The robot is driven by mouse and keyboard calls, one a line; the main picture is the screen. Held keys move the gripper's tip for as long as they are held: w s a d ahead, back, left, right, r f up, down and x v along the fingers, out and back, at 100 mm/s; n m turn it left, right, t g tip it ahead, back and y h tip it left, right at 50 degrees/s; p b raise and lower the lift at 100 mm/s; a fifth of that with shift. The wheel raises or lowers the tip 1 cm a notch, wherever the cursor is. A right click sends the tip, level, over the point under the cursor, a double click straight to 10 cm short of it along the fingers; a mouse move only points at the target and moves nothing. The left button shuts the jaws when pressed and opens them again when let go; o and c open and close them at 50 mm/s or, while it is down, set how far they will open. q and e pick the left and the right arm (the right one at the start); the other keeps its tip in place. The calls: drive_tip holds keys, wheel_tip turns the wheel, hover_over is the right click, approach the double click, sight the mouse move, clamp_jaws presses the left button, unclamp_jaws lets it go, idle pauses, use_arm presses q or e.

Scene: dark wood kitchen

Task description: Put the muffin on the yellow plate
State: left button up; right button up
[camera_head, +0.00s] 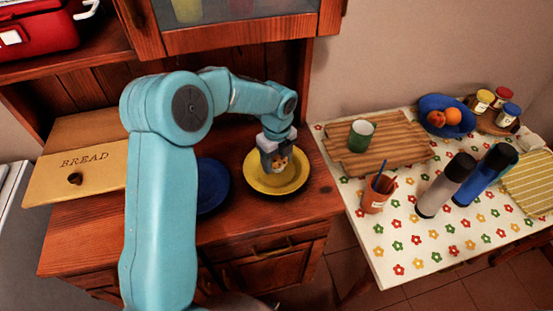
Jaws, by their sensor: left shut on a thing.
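My left gripper (278,160) is shut on the muffin (279,163), a small brown-topped thing mostly hidden by the fingers. The gripper points down over the yellow plate (262,185), which lies on the dark wood cabinet top. I cannot tell whether the muffin touches the plate. My right gripper is not in view.
A blue plate (212,186) lies left of the yellow plate, partly behind my arm. A wooden bread box (80,165) stands at the left. On the flowered table at right are a cutting board (375,150) with a green mug (361,136), a utensil cup (376,196) and two bottles.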

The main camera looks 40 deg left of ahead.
use_arm(q)
drive_tip(key=shift+w+a+f, duration=0.15)
drive_tip(key=shift+a+f, duration=0.05)
drive_tip(key=shift+f, duration=0.4)
drive_tip(key=shift+f, duration=0.25)
drive_tip(key=o, duration=0.6)
drive_tip(key=shift+r, duration=0.1)
wheel_tip(320, 180, up, 8)
drive_tip(key=shift+f, duration=0.1)
